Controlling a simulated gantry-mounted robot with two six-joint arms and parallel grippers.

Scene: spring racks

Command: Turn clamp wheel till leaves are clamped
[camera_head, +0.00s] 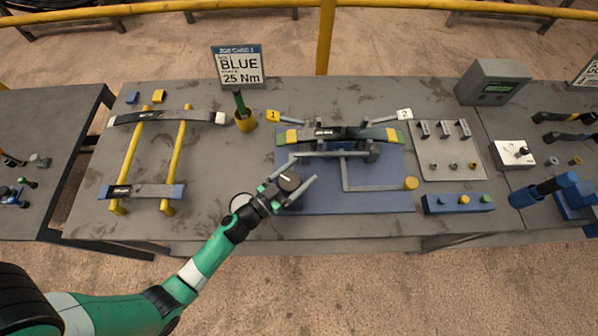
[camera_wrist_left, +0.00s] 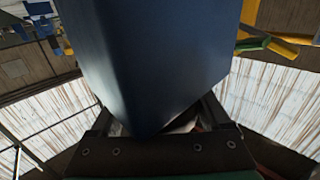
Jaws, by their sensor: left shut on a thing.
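The clamp wheel (camera_head: 289,181) is a round dark knob with a white mark, at the left front of the blue fixture plate (camera_head: 312,203). My left gripper (camera_head: 299,172) is shut on it, one finger on each side. In the left wrist view a large dark blue-black body (camera_wrist_left: 150,60), seemingly the wheel, fills the space between the fingers. Behind it, the dark leaves (camera_head: 340,133), with yellow and green ends, lie across the clamp fixture (camera_head: 371,151). I cannot tell how tightly the leaves are pressed. My right gripper is not in view.
A grey bar with a yellow knob (camera_head: 411,183) lies right of the wheel. A yellow rack (camera_head: 128,160) with two leaves stands left. Further right are a peg plate (camera_head: 447,150) and a blue block (camera_head: 457,203).

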